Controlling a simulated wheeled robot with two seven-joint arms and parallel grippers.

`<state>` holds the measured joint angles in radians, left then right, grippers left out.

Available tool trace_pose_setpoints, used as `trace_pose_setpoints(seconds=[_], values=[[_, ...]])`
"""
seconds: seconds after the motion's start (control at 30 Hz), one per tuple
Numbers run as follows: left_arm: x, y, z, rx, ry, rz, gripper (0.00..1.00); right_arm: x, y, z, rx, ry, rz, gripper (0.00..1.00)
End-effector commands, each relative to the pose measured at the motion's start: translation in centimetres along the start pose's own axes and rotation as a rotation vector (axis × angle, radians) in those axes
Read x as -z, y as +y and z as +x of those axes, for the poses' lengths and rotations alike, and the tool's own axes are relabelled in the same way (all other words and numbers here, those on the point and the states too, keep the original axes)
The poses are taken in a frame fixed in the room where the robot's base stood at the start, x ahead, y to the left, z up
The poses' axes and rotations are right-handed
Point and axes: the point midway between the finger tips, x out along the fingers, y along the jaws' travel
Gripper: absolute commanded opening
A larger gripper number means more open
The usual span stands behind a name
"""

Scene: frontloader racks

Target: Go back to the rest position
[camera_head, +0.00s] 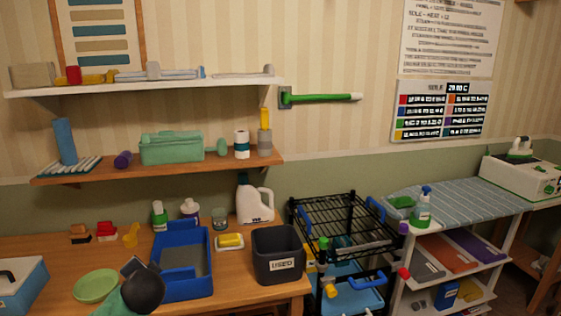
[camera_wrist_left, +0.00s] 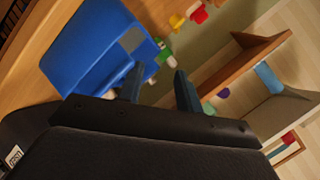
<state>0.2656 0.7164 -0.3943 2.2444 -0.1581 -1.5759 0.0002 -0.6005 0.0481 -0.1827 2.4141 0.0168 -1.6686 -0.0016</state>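My left gripper (camera_wrist_left: 159,75) shows in the left wrist view with its two dark fingers apart and nothing between them. In the head view a dark rounded part of my left arm (camera_head: 143,288) is at the lower left, in front of the wooden table; the fingers cannot be made out there. The blue bin (camera_head: 208,262) stands on the table just right of this arm. The bin also shows in the left wrist view (camera_wrist_left: 88,45), beyond the fingers and to the left. My right gripper is in neither view.
A black bin (camera_head: 277,255) marked "USED" stands near the table's right end. A white jug (camera_head: 254,202) and bottles stand behind. Two wall shelves (camera_head: 75,177) hang above. A black wire rack (camera_head: 338,222) stands right of the table.

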Motion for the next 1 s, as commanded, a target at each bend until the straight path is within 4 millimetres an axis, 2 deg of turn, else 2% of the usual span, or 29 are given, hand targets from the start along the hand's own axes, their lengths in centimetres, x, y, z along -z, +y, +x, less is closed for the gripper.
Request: trace_pose_setpoints(seconds=[0.03, 0.1, 0.3, 0.5, 0.67, 1.0], values=[[-1.0, 2.8, -1.0, -0.068, -0.024, -0.022, 0.35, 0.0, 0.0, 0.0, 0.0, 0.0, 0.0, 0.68], [-2.1, 6.0, -2.4, -0.153, -0.054, -0.049, 0.35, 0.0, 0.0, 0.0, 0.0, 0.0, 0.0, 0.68], [-5.1, 14.0, -6.5, -0.364, -0.109, -0.127, 0.35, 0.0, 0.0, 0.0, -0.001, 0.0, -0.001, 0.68], [-8.0, 20.3, -10.6, -0.526, -0.153, -0.212, 0.35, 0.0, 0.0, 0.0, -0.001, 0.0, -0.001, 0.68], [-10.8, 24.6, -13.5, -0.618, -0.213, -0.279, 0.35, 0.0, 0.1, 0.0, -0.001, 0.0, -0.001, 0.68], [-18.1, 33.4, -19.9, -0.784, -0.403, -0.389, 0.35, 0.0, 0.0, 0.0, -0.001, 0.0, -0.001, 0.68]])
